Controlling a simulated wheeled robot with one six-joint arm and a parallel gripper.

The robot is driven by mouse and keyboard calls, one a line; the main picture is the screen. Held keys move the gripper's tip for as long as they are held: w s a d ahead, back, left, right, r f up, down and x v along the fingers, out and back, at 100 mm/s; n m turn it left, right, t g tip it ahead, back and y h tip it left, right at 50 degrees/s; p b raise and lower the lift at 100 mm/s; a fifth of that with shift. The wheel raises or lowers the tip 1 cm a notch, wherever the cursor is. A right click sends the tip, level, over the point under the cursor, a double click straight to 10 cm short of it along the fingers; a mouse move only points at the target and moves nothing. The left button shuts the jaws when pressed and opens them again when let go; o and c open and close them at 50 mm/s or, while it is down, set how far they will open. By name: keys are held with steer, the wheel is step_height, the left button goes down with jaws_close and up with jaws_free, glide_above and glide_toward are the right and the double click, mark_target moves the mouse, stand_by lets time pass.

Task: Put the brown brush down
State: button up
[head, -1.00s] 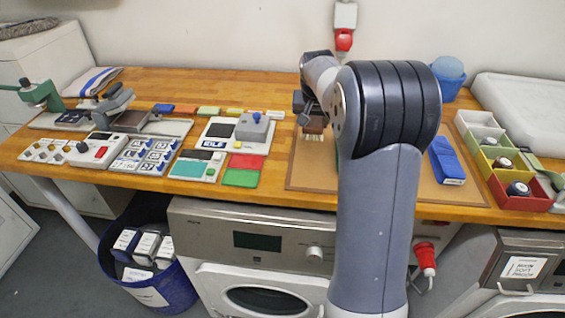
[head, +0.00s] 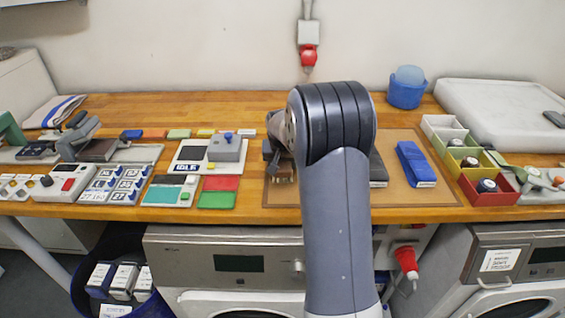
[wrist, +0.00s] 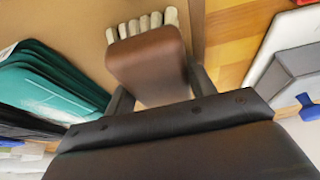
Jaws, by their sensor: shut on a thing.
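The brown brush (wrist: 148,62) is between the fingers of my gripper (wrist: 155,95) in the wrist view, its pale bristle tufts pointing away from the palm. In the head view the brush (head: 283,173) shows only in part beside my arm, over the left part of the brown board (head: 400,196). My gripper (head: 271,160) is shut on it. Whether the bristles touch the board is hard to tell. My arm hides the middle of the board.
A blue brush-like block (head: 415,164) lies on the board's right side. Teal-topped items (wrist: 45,80) lie beside the brush in the wrist view. Coloured bins (head: 490,190) stand right of the board. A grey device on a white plate (head: 226,150) stands to the left.

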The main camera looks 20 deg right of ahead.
steer(key=shift+f, duration=0.2)
steer(key=o, duration=0.9)
steer(key=shift+o, duration=0.2)
steer(key=shift+s, duration=0.1)
steer(key=shift+r, duration=0.65)
steer(key=v, duration=1.1)
steer(key=shift+s+b, duration=0.2)
steer(key=shift+b, duration=0.15)
